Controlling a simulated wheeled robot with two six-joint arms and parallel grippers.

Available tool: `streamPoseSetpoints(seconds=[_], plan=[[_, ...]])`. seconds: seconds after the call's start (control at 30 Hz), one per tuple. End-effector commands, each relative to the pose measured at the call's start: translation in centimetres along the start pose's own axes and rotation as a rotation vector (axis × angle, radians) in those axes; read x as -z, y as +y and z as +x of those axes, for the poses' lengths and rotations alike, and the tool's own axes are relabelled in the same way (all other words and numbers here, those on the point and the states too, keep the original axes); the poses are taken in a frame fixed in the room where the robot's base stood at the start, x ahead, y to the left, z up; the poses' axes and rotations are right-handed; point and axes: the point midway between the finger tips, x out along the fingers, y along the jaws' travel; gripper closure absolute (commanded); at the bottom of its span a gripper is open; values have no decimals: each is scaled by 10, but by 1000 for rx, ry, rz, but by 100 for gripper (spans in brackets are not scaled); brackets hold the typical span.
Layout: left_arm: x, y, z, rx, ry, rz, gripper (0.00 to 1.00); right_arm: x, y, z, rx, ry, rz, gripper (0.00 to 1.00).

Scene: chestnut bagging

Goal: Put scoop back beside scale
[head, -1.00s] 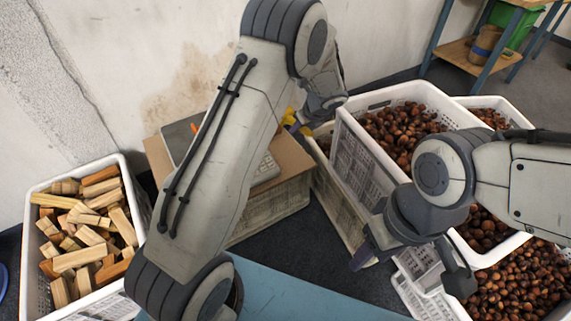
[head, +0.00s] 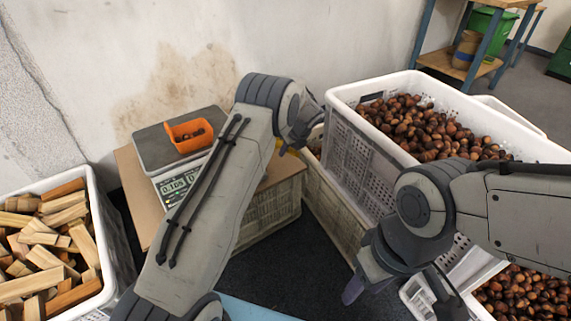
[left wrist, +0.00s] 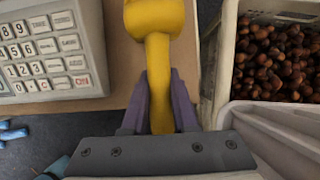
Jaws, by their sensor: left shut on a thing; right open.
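The yellow scoop is held by its handle (left wrist: 160,90) in my left gripper (left wrist: 160,112), whose purple fingers close on both sides of it. Its head lies over or on the brown board right of the scale keypad (left wrist: 45,50); I cannot tell if it touches. The scale (head: 162,150) has a lit display and carries an orange tray (head: 190,136) with a few chestnuts. My left arm hides part of the scale. My right gripper (head: 402,296) is open and empty before the chestnut crates.
The scale stands on a brown board (head: 135,190) over a crate. A white crate of chestnuts (head: 350,150) stands right, with more crates below. A crate of wood blocks (head: 105,235) stands at left.

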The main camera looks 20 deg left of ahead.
Motion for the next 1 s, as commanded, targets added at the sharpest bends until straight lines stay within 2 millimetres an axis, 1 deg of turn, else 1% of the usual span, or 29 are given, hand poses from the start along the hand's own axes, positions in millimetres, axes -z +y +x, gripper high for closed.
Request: streamPoseSetpoints(seconds=[0.2,0.27,0.53,0.67,0.7,0.73,0.77,1.0], plan=[[18,0,34,0,1,0,100,-1,2,24,0,0,0,50],[21,0,40,1,0,0,100,-2,2,28,0,0,0,50],[20,0,39,1,-1,0,100,-1,2,26,0,0,0,50],[22,0,42,0,0,0,100,-1,2,25,0,0,0,50],[22,0,42,0,0,0,62,-1,2,25,0,0,0,50],[22,0,42,0,0,0,50,-1,2,25,0,0,0,50],[22,0,42,0,0,0,43,-1,2,25,0,0,0,50],[22,0,42,0,0,0,43,-1,2,25,0,0,0,50]])
